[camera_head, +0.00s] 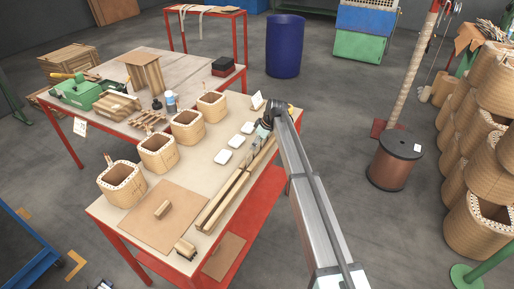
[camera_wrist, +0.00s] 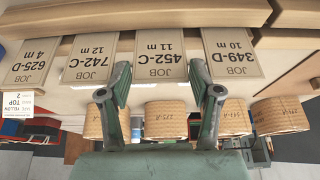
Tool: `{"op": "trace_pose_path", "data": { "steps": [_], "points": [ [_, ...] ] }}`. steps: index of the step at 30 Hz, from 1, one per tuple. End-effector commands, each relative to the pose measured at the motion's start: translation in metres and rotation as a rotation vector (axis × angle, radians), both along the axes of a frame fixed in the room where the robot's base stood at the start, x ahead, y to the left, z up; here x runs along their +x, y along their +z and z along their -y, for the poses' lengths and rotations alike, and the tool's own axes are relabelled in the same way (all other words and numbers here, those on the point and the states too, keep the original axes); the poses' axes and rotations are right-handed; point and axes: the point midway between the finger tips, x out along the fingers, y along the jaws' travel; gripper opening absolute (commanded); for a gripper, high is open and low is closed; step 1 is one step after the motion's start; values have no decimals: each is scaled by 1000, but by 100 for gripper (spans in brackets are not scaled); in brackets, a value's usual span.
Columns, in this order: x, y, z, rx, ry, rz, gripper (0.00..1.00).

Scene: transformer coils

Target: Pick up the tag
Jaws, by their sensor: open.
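Several beige job tags lie in a row in the wrist view, their print upside down: 625-D (camera_wrist: 30,62), 742-C (camera_wrist: 91,58), 452-C (camera_wrist: 160,54) and 349-D (camera_wrist: 231,52). The task does not say which tag is meant. My gripper (camera_wrist: 161,88) is open and empty, its two fingers apart. In the picture, the 452-C tag shows above and between the fingers, with no visible contact. In the head view my gripper (camera_head: 264,130) is low over the right side of the table, near pale tag-like pieces (camera_head: 235,141).
Wooden strips (camera_head: 232,191) lie along the table's right edge. A small upright card (camera_head: 257,101) stands beyond my gripper. A brown board (camera_head: 150,226) with a small block covers the near table end.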

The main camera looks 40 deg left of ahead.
Motion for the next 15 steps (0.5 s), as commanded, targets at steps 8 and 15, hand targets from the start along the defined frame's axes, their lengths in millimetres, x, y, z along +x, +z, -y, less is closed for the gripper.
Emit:
{"op": "trace_pose_path", "data": {
  "steps": [8,15],
  "points": [
    [0,-3,-1,0,0,0,56],
    [0,-3,-1,0,0,0,41]
  ]
}}
